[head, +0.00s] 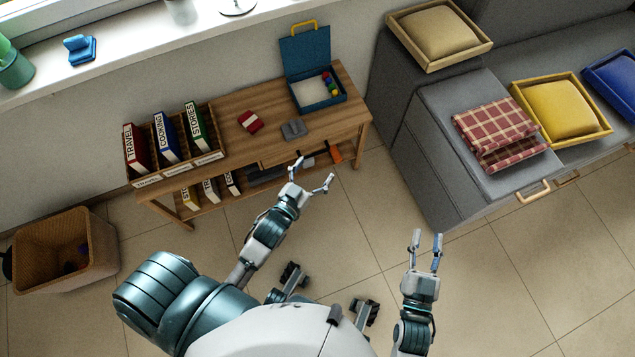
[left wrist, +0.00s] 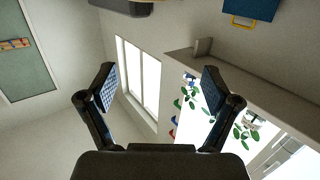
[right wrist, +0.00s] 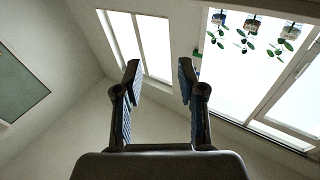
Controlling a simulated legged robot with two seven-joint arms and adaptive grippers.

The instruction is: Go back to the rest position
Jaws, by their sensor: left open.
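My left gripper (head: 315,171) is open and empty, in front of the wooden shelf table's (head: 240,155) front edge, with its fingers spread wide. In the left wrist view its two fingers (left wrist: 158,76) are far apart with nothing between them. My right gripper (head: 427,237) is over the floor in front of the grey sofa, its fingers nearly parallel with a gap. In the right wrist view its fingers (right wrist: 158,70) are apart and empty, with a narrower gap than the left.
The table holds a book rack (head: 178,170), a red-and-white item (head: 250,121), a grey item (head: 294,129) and an open blue box (head: 320,105). A wicker basket (head: 65,250) stands at left. The grey sofa (head: 455,175) with cushions in trays is at right. The tiled floor between is clear.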

